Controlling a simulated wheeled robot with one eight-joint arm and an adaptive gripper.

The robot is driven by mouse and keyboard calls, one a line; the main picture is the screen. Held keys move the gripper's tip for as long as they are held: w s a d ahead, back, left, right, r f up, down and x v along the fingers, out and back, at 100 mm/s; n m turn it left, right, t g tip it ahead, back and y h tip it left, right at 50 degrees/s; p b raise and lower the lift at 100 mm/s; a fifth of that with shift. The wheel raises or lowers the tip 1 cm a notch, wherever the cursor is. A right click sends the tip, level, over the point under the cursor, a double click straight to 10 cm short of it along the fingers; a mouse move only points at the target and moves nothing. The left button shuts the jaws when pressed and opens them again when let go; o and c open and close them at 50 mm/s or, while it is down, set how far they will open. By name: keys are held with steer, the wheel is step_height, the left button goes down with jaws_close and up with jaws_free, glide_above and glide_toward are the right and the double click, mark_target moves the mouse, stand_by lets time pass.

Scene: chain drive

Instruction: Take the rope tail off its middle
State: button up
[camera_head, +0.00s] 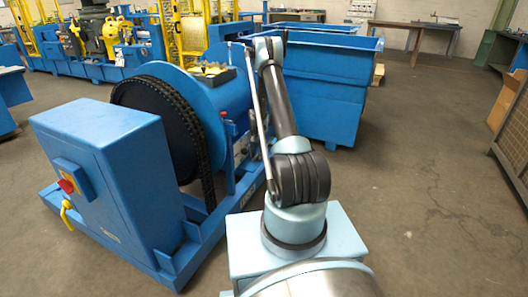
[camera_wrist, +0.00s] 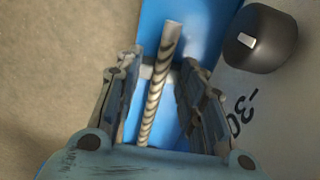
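The rope tail (camera_wrist: 155,95) shows in the wrist view as a pale length with dark spiral stripes. It runs from a plain grey end at the top down between my fingers, leaning slightly right. My gripper (camera_wrist: 160,65) is open, with one finger on each side of the rope and a visible gap on both sides. A small light piece lies across behind the rope at mid-length; I cannot tell whether it holds the rope. The lower end is hidden by my gripper's body. In the head view I cannot make out the gripper or the rope.
Beside the right finger is a black knob (camera_wrist: 262,38) with a white mark on a pale dial plate (camera_wrist: 275,95). The blue chain-drive machine (camera_head: 120,170), its dark chain wheel (camera_head: 165,130) and a blue bin (camera_head: 325,95) stand close to my arm.

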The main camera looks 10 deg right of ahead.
jaws_close()
steer(key=shift+r, duration=0.1)
